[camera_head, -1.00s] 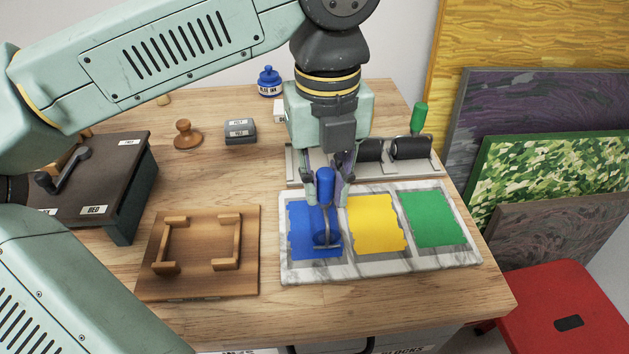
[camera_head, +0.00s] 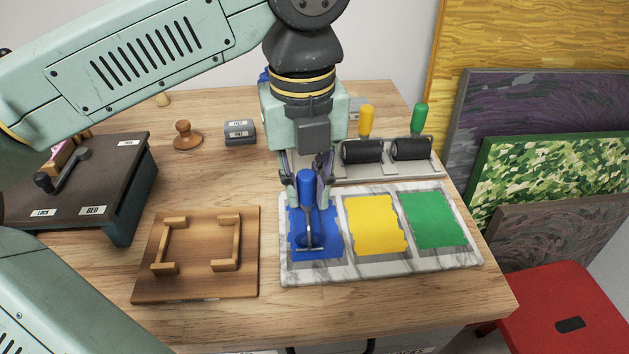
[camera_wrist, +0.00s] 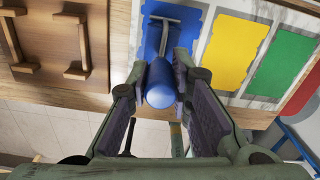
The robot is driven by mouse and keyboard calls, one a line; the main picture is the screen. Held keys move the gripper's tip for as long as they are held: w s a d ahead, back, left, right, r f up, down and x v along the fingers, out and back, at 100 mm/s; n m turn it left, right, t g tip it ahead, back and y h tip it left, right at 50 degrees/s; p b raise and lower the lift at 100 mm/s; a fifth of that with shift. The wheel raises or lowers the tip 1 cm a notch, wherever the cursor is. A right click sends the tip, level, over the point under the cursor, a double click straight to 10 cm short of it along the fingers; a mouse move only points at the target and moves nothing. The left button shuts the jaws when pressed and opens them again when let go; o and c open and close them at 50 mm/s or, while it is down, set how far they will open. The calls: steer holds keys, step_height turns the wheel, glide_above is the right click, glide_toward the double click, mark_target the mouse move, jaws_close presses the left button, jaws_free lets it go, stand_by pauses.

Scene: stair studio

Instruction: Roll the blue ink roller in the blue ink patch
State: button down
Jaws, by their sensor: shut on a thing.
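My gripper (camera_head: 306,190) is shut on the blue handle of the blue ink roller (camera_head: 305,186), which stands roughly upright. In the wrist view the blue handle (camera_wrist: 160,84) sits between the fingers, with its metal frame reaching over the blue. The roller's lower end is over the blue ink patch (camera_head: 329,222), the left of three patches on the marble slab (camera_head: 300,274). It appears to touch the ink, but the drum is hard to tell from the blue patch.
The yellow patch (camera_head: 376,224) and green patch (camera_head: 434,219) lie right of the blue one. A rack (camera_head: 432,167) behind holds rollers with yellow (camera_head: 367,121) and green (camera_head: 420,117) handles. A wooden board with corner brackets (camera_head: 198,290) lies left. A dark press (camera_head: 101,170) stands farther left.

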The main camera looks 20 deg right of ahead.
steer(key=shift+w+a, duration=0.15)
steer(key=shift+a, duration=0.5)
steer(key=shift+r, duration=0.15)
step_height(320, 180, up, 7)
steer(key=p, duration=0.5)
